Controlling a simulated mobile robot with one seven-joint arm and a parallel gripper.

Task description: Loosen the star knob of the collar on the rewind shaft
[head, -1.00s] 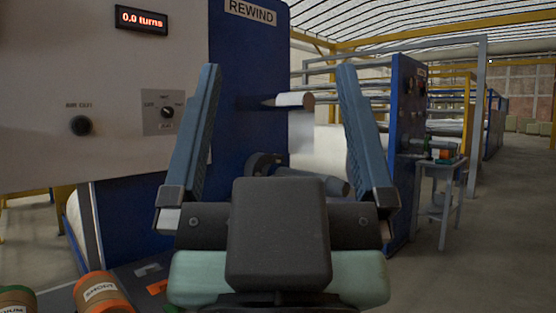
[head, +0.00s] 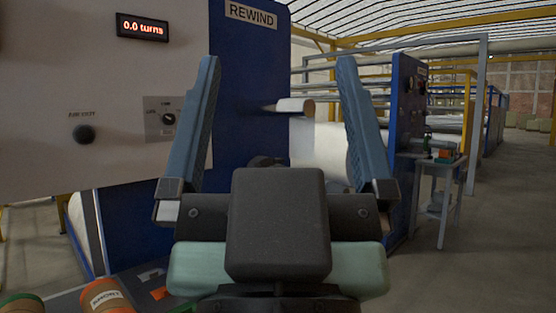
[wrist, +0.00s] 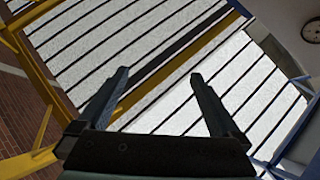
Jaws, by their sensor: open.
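The blue panel marked REWIND (head: 252,100) stands ahead in the head view. In front of it, a small dark part (head: 265,161) shows just above my gripper's body; it may belong to the collar or shaft, but most of that area is hidden. I cannot make out a star knob on it. My gripper (head: 278,62) is open and empty, its two blue-grey fingers raised and wide apart in front of the machine. In the wrist view my gripper (wrist: 159,74) points up at the roof, with nothing between the fingers.
A grey panel on the left carries a black knob (head: 83,134), a selector switch (head: 168,118) and a display (head: 143,27) reading 0.0 turns. A white-covered roller (head: 293,106) juts out at centre. Labelled rolls (head: 103,295) lie lower left.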

